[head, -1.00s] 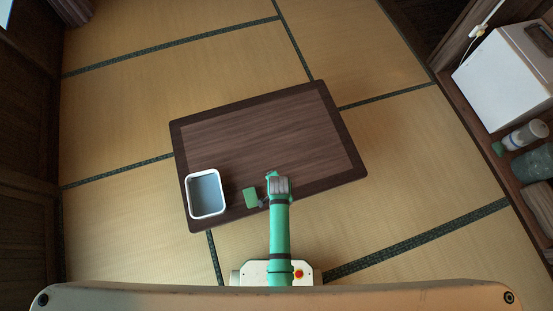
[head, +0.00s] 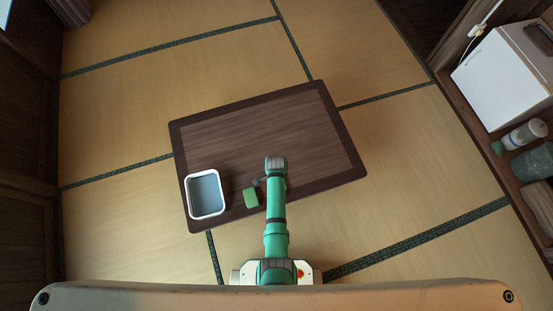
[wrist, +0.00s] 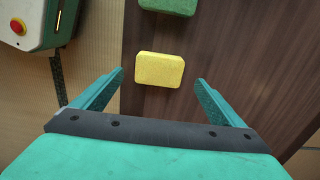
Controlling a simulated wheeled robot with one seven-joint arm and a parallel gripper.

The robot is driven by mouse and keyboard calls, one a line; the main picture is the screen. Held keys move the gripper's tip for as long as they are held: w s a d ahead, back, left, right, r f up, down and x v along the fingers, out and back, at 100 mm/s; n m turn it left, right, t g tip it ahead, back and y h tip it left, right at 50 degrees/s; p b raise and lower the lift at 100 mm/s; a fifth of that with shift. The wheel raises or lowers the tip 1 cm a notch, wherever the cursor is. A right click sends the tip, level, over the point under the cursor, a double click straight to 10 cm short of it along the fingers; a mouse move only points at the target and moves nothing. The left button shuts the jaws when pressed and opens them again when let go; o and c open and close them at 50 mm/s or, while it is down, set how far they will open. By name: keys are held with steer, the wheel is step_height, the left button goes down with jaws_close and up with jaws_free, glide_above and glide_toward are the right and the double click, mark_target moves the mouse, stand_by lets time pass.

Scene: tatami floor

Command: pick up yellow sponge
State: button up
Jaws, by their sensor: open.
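A yellow sponge (wrist: 159,70) lies on the dark wooden low table (head: 310,120), which also shows in the wrist view (wrist: 225,45). My gripper (wrist: 160,77) is open and empty. In the wrist view its two fingers stand to the left and right of the sponge, with gaps on both sides and no visible contact. A green sponge (wrist: 170,5) lies beyond the yellow one; it also shows in the head view (head: 251,197). In the head view I cannot see the yellow sponge; my arm seems to cover it.
A white-rimmed bin (head: 208,215) with a grey inside stands on the table's left end, left of the green sponge. The table's far and right parts are clear. A shelf with a white box (head: 500,80) and bottles (head: 525,135) is at the right.

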steer(key=shift+s+d+f, duration=0.1)
steer(key=shift+f, duration=2.15)
steer(key=c, duration=1.1)
